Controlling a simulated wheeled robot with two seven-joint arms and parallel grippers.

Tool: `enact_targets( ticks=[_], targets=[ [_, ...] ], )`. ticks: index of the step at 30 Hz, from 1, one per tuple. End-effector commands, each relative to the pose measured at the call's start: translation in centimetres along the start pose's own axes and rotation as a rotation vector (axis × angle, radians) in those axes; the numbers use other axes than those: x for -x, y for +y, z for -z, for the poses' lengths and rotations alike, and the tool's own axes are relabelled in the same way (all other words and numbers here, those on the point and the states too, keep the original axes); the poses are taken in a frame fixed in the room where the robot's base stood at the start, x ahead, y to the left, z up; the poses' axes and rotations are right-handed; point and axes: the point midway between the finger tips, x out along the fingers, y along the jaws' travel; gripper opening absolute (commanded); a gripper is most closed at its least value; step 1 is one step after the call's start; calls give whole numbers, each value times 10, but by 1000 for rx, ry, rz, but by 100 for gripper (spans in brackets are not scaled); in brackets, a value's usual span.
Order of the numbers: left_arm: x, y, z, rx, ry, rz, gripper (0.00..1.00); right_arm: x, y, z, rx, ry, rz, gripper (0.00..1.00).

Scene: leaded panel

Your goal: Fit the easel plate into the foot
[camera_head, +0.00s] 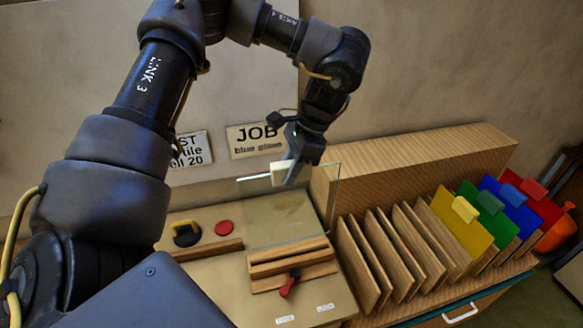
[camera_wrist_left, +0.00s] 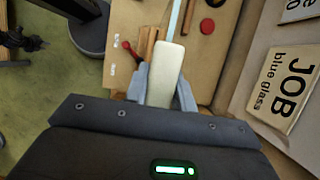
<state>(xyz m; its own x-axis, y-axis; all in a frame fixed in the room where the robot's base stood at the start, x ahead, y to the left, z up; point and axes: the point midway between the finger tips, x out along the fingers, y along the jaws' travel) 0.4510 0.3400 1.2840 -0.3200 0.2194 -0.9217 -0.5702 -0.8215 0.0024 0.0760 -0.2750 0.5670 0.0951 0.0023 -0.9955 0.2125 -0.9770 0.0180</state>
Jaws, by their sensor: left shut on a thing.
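The easel plate (camera_head: 290,215) is a clear glass sheet with a cream grip block (camera_head: 281,174) at its top edge. My left gripper (camera_head: 290,170) is shut on that block and holds the plate roughly upright. In the left wrist view the cream block (camera_wrist_left: 164,72) sits between the fingers, and the plate shows edge-on as a pale strip (camera_wrist_left: 175,20). The foot (camera_head: 289,262) is a wooden block of parallel rails on the bench board. The plate's lower edge appears right at or just behind the foot; I cannot tell whether it is in the groove. My right gripper is not in view.
A red-handled lever (camera_head: 290,284) is at the foot's front. A red disc (camera_head: 224,227) and a black-yellow item (camera_head: 186,234) lie to the left. A wooden rack (camera_head: 415,240) at right holds yellow (camera_head: 460,228), green, blue and red panels. A job sign (camera_head: 256,139) is behind.

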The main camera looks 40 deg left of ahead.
Motion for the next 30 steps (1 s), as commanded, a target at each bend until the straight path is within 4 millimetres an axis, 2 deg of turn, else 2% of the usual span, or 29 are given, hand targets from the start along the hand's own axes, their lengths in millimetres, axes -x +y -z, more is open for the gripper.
enact_targets(
  ticks=[3, 11, 30],
  targets=[
    [1, 0, 0, 1, 1, 1, 0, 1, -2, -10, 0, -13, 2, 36],
    [-1, 0, 2, -1, 0, 1, 0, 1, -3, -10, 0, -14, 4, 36],
    [-40, 0, 17, 0, 0, -1, 0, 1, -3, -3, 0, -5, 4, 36]
  ],
)
